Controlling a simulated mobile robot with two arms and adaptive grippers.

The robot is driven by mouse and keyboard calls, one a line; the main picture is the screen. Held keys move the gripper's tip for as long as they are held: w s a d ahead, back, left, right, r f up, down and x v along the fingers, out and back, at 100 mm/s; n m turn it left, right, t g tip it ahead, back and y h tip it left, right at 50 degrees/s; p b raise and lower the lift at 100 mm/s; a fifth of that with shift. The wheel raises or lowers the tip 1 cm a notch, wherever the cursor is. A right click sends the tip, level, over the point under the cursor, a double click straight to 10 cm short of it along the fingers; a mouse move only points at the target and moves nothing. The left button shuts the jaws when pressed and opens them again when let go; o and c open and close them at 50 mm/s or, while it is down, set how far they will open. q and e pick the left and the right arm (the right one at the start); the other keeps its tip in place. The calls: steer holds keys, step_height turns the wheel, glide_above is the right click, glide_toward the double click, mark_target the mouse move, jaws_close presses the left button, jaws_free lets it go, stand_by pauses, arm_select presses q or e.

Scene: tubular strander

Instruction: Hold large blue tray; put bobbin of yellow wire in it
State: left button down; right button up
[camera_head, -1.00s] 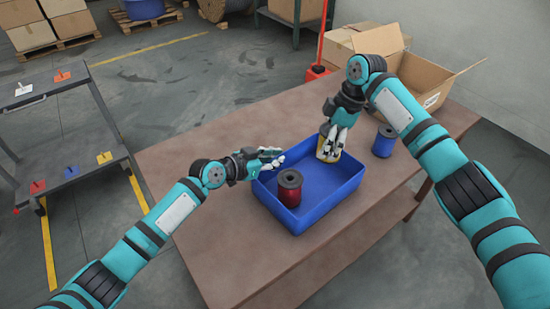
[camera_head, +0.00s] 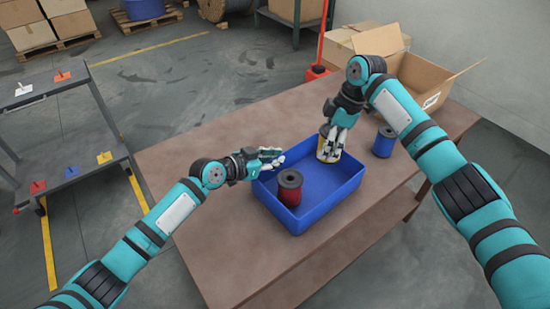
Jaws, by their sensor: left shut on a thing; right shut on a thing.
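The large blue tray (camera_head: 322,215) sits on the brown table. My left gripper (camera_head: 272,160) is shut on the tray's rim at its far left corner. My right gripper (camera_head: 331,140) is shut on the bobbin of yellow wire (camera_head: 326,156), which is upright at the tray's far right part. The fingers hide much of the bobbin, and I cannot tell whether it touches the tray floor. A bobbin of red wire (camera_head: 288,189) stands upright in the tray's near left part.
A bobbin of blue wire (camera_head: 384,142) stands on the table (camera_head: 215,140) right of the tray. An open cardboard box (camera_head: 425,80) is at the table's far right. A cart (camera_head: 75,175) with coloured pieces stands to the left. The table's left side is clear.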

glide_above(316, 178)
steer(key=d, duration=0.1)
steer(key=shift+w+d+f, duration=0.1)
steer(key=shift+f, duration=4.35)
steer(key=o, duration=1.6)
steer(key=shift+f, duration=0.1)
steer(key=v, duration=1.2)
steer(key=shift+d, duration=0.1)
arm_select(q)
steer(key=c, duration=1.4)
jaws_free()
